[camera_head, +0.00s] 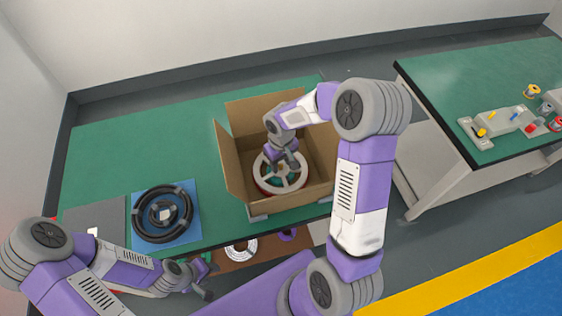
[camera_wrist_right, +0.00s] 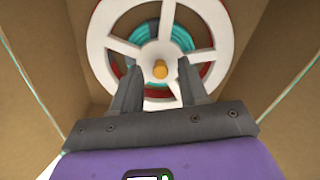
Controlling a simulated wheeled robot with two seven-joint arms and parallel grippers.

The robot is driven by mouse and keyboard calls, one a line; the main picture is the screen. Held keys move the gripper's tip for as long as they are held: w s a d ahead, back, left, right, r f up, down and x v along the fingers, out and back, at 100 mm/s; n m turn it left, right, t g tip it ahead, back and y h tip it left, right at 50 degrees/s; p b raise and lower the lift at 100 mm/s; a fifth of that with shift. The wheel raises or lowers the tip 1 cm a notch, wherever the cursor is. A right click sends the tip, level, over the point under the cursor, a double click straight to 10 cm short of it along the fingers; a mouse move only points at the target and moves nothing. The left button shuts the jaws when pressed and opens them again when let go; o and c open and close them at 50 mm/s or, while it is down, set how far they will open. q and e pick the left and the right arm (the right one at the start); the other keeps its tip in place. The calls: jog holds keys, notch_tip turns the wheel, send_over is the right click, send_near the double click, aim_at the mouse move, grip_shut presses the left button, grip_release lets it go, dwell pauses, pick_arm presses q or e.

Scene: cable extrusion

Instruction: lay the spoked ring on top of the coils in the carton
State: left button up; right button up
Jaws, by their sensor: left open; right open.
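The open carton (camera_head: 232,165) stands on the green table with its flaps spread. Inside it lies the white spoked ring (camera_head: 264,184), with red and teal coils showing through its gaps and at its edge. In the right wrist view the spoked ring (camera_wrist_right: 110,20) fills the upper middle, with teal coil (camera_wrist_right: 180,38) behind its spokes and an orange-yellow peg at its hub. My right gripper (camera_head: 293,163) is inside the carton, over the ring; its fingers (camera_wrist_right: 160,78) are apart with nothing between them. My left gripper (camera_head: 208,280) is open and empty at the table's front edge.
A black ring-shaped coil (camera_head: 146,226) lies on a blue mat (camera_head: 140,246) at the left, beside a grey mat (camera_head: 95,217). A second table (camera_head: 440,77) with fixtures stands right.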

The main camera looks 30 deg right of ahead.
aim_at(281, 166)
notch_tip(281, 166, up, 12)
jog(key=p, duration=0.2)
jog(key=shift+r, duration=0.2)
dwell(0.3)
